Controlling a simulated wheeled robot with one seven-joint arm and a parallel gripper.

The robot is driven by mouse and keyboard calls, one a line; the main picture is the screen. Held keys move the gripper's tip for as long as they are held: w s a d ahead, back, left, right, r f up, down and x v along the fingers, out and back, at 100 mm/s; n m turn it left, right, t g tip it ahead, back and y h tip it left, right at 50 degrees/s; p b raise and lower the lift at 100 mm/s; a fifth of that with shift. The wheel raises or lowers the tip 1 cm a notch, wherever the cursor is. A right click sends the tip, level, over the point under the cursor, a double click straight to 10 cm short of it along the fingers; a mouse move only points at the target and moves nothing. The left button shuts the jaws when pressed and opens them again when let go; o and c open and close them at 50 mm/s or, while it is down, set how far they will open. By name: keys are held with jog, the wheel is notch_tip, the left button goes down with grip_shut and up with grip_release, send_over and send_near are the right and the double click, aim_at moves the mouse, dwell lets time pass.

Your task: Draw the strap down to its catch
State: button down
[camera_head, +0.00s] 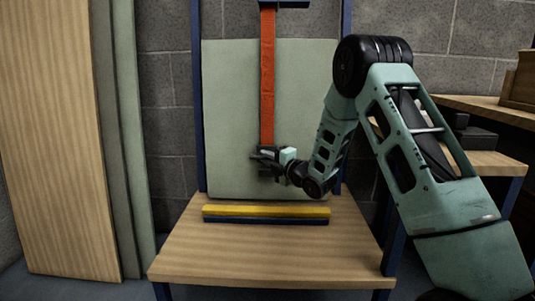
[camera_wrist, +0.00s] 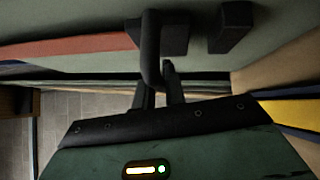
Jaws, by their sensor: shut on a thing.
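The orange-red strap (camera_head: 267,75) hangs straight down from a dark blue bracket at the top, in front of a pale green panel (camera_head: 235,180). In the wrist view the strap (camera_wrist: 85,46) runs in from the left to a black end piece (camera_wrist: 175,34). My gripper (camera_head: 268,158) is at the strap's lower end, shut on a black handle (camera_wrist: 150,52) there. A second black block (camera_wrist: 232,26), perhaps the catch, stands just beyond the end piece, with a small gap between them. My fingers (camera_wrist: 160,85) partly hide the grip.
A yellow and blue bar (camera_head: 265,212) lies below the panel on the wooden bench (camera_head: 270,252). Dark blue posts (camera_head: 196,100) flank the panel. Wooden and green boards (camera_head: 55,140) lean at the left. A wooden table with dark boxes (camera_head: 470,135) stands at the right.

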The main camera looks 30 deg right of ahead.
jog(key=shift+s+f+b, duration=0.15)
jog(key=shift+f+b, duration=0.3)
jog(key=shift+f, duration=0.75)
jog(key=c, duration=1.5)
grip_release()
jog(key=shift+f, duration=0.1)
jog(key=shift+o, duration=0.2)
jog(key=p+v, duration=0.4)
jog(key=v, duration=0.8)
jog(key=shift+p, duration=0.3)
